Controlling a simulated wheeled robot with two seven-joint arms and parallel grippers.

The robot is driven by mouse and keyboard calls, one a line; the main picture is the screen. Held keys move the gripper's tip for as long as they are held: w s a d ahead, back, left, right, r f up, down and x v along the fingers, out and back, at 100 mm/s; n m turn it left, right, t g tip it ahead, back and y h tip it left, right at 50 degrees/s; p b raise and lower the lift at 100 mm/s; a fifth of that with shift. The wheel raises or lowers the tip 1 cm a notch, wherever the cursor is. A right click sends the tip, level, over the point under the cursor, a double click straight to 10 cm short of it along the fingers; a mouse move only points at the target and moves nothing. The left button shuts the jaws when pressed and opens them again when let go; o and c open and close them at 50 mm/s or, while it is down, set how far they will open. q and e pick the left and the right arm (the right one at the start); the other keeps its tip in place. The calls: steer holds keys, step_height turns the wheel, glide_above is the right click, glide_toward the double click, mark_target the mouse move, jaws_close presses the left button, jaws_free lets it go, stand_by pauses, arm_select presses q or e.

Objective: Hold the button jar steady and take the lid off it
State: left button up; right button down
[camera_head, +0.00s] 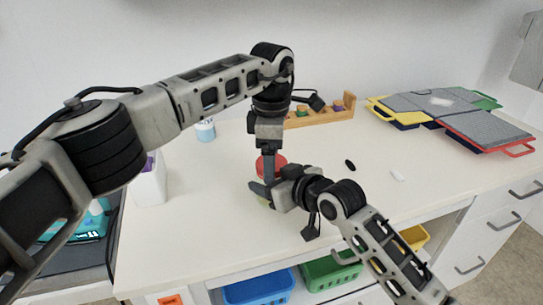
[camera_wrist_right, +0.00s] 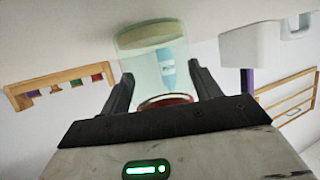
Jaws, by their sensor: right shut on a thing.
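The button jar is mostly hidden in the head view, behind my right gripper (camera_head: 268,192). In the right wrist view the clear greenish jar (camera_wrist_right: 140,62) stands between the two fingers of my right gripper (camera_wrist_right: 160,85), which is shut on it. The red lid (camera_head: 279,161) shows in the head view above the right gripper; its red edge also shows in the right wrist view (camera_wrist_right: 166,99), partly hidden by the gripper body. My left gripper (camera_head: 268,168) points straight down at the lid and covers its middle. I cannot tell whether its fingers grip the lid.
A wooden rack (camera_head: 322,115) with coloured pieces and a blue cup-like item (camera_head: 205,131) stand behind. A white container (camera_head: 149,184) is at left. A black oval (camera_head: 350,165) and a white piece (camera_head: 397,175) lie right. Grey-topped coloured trays (camera_head: 487,128) fill the back right.

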arm_select(q)
step_height(320, 180, up, 4)
steer(key=shift+d+r, duration=0.1)
steer(key=shift+r, duration=0.15)
arm_select(e)
steer(key=shift+c, duration=1.3)
jaws_free()
steer(key=shift+s, duration=0.1)
